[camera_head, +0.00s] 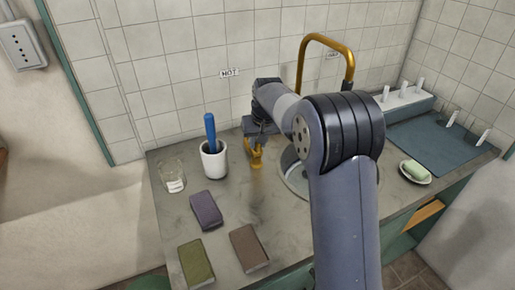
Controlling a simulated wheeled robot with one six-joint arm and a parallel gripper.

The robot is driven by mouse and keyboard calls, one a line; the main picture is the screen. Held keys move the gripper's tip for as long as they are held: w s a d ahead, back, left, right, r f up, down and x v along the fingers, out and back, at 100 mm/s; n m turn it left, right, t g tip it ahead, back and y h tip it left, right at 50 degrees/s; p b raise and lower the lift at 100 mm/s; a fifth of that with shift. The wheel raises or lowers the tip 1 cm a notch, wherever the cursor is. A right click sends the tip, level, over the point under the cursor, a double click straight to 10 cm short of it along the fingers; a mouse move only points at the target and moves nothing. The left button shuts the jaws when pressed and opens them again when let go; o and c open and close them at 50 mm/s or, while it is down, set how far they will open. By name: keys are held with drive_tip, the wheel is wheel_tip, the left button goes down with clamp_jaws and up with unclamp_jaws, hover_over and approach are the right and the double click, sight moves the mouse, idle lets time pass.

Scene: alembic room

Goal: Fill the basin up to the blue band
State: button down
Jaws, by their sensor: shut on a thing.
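A brass tap (257,162) stands on the counter below the HOT label (229,72). My gripper (253,139) is at its top and shut on the brass tap. The grip itself is small and partly hidden by my wrist. The basin (293,181) is set into the counter to the right of the tap. Only its left rim and part of its inside show; my arm hides the rest. I cannot make out the blue band or the water level. A tall brass spout (303,52) arches behind the basin, its lower right end hidden behind my arm.
Purple (206,211), green (196,263) and brown (248,248) blocks lie in front. A soap dish (415,179) and blue-grey mat (437,143) are right.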

drive_tip(key=shift+s+f+b, duration=0.1)
drive_tip(key=shift+f+b, duration=0.05)
drive_tip(key=shift+b, duration=0.35)
drive_tip(key=shift+t, duration=0.3)
drive_tip(key=c, duration=1.2)
unclamp_jaws()
drive_tip(key=shift+c, duration=0.2)
drive_tip(key=v, duration=1.1)
drive_tip(key=shift+d, duration=0.2)
